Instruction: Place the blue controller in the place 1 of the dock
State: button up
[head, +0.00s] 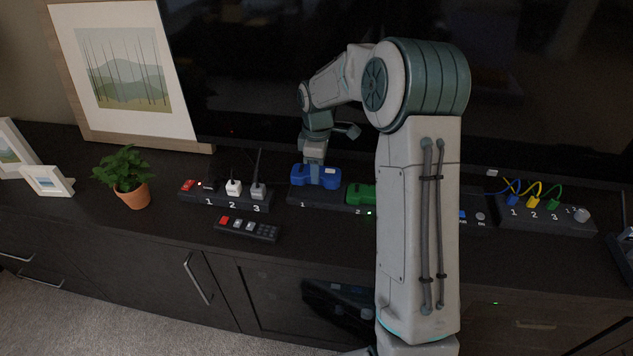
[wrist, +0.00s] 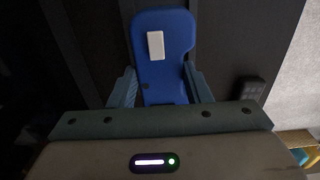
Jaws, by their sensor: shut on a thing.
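The blue controller (head: 315,177) is at the left end of the dock (head: 299,195), over the place marked 1. My gripper (head: 314,160) comes down on it from above and is shut on it. In the wrist view the blue controller (wrist: 165,60), with a white patch on its face, sits between the two fingers of my gripper (wrist: 163,88). Whether its underside touches the dock cannot be told. A green controller (head: 361,194) stands in the dock at place 2. My arm hides the dock's right part.
To the left stand a power strip (head: 212,202) with plugs, a small remote (head: 247,230) and a potted plant (head: 127,176). On the right is a box with coloured cables (head: 548,215). A dark screen rises behind; the cabinet's front strip is mostly clear.

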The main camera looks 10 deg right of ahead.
jog(key=shift+f, duration=2.25)
jog(key=shift+f+b, duration=0.2)
jog(key=shift+b, duration=0.1)
jog(key=o, duration=1.1)
jog(key=shift+r, duration=0.15)
